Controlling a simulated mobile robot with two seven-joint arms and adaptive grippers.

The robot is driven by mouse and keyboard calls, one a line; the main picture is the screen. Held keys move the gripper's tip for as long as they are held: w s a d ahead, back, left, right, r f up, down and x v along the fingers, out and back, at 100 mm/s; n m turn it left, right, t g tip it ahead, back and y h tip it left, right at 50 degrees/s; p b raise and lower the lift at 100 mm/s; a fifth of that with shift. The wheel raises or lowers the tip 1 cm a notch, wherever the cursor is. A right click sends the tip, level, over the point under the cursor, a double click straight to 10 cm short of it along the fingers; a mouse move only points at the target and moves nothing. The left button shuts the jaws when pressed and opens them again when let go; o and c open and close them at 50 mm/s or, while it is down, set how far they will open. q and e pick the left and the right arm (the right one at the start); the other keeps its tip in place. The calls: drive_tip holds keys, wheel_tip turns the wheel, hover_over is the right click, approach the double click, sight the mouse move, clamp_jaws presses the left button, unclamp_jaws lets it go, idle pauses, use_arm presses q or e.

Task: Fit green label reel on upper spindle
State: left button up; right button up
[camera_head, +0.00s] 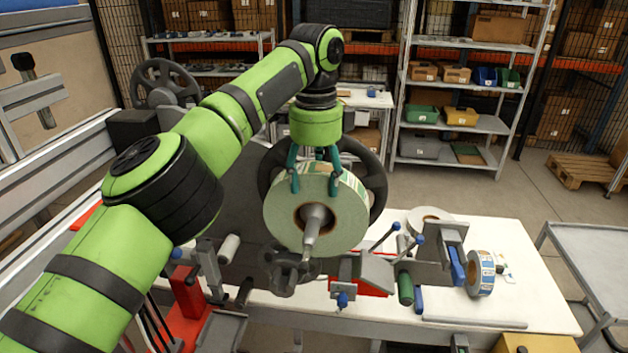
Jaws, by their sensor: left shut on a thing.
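The green label reel (345,222), pale with green printing on its rim, is upright in mid-view, its face towards me. My left gripper (315,184) comes down from above and is shut on the reel's upper rim. The grey upper spindle (313,228) shows in the reel's core hole and sticks out towards me, so the reel appears to be around it. A black spoked disc (377,182) stands behind the reel and is partly hidden by it. I cannot tell whether the reel touches the disc. My right gripper is not in view.
A white table (522,290) carries the labelling machine's levers and rollers below the reel. A blue-printed reel (480,273) stands at right and a pale reel (428,218) lies behind. A second black spoked wheel (165,82) is at upper left. A grey cart (590,255) stands far right.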

use_arm(q)
drive_tip(key=shift+w+r, duration=0.1)
drive_tip(key=shift+w, duration=0.05)
drive_tip(key=o, duration=1.8)
